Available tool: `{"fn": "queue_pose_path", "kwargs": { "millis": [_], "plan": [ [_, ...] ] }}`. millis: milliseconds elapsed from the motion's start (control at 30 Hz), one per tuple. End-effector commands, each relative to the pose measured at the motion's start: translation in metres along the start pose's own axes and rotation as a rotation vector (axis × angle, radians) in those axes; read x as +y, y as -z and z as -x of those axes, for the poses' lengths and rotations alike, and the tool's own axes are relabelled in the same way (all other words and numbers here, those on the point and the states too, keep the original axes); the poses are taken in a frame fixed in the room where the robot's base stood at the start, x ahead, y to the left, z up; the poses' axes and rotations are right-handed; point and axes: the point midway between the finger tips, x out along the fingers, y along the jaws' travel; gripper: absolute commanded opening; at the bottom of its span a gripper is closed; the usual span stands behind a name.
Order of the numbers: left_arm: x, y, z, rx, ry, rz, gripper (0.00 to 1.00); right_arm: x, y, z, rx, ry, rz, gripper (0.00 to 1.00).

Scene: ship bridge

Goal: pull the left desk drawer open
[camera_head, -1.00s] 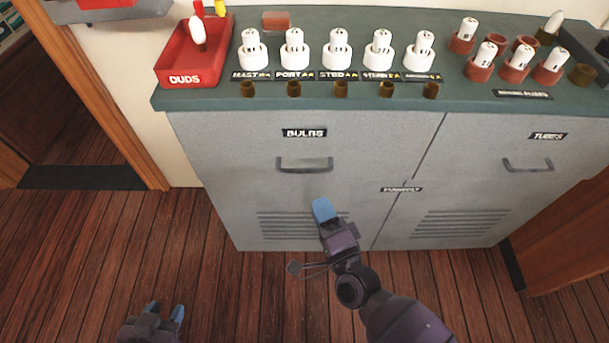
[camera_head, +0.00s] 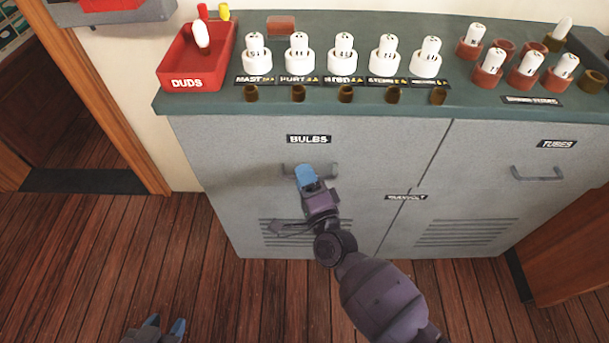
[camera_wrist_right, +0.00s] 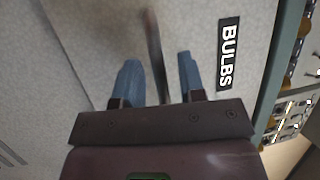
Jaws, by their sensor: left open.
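The left desk drawer (camera_head: 235,160) is a grey front with a BULBS label and reads as shut. Its dark bar handle (camera_head: 329,169) is partly hidden behind my right gripper (camera_head: 306,173), which is up at the handle. In the right wrist view, the blue fingers of my right gripper (camera_wrist_right: 160,80) are apart. The handle (camera_wrist_right: 156,60) runs between them, with a gap visible on each side. My left gripper (camera_head: 164,325) is open and empty, low at the left over the floor, far from the drawer.
A green desktop (camera_head: 460,110) above holds a red DUDS tray (camera_head: 190,84) and several white bulbs in holders. To the right is a TUBES front with its own handle (camera_head: 537,174). The wooden floor (camera_head: 100,260) before the cabinet is clear.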

Motion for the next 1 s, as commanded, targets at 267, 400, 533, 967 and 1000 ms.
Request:
{"fn": "queue_pose_path", "kwargs": {
  "millis": [267, 400, 533, 967, 1000],
  "plan": [
    [-0.0011, 0.0, -0.0001, 0.0, 0.002, 0.0, 0.43, -0.0002, 0.0003, -0.0038, 0.0, 0.0, 0.0, 0.37],
    [-0.0015, 0.0005, -0.0001, 0.001, 0.003, -0.001, 0.43, -0.0002, 0.0003, -0.0036, 0.0, 0.0, 0.0, 0.28],
    [-0.0016, 0.0009, -0.0002, 0.001, 0.003, -0.001, 0.43, -0.0001, 0.0003, -0.0035, 0.0, 0.0, 0.001, 0.08],
    [-0.0016, 0.0025, -0.0003, 0.004, 0.003, -0.001, 0.43, -0.0004, -0.0004, -0.0012, 0.0, 0.0, 0.001, 0.0],
    [-0.0016, 0.0032, -0.0003, 0.006, 0.002, -0.002, 0.43, -0.0007, -0.001, 0.0003, 0.0, -0.001, 0.001, 0.0]
  ]
}}
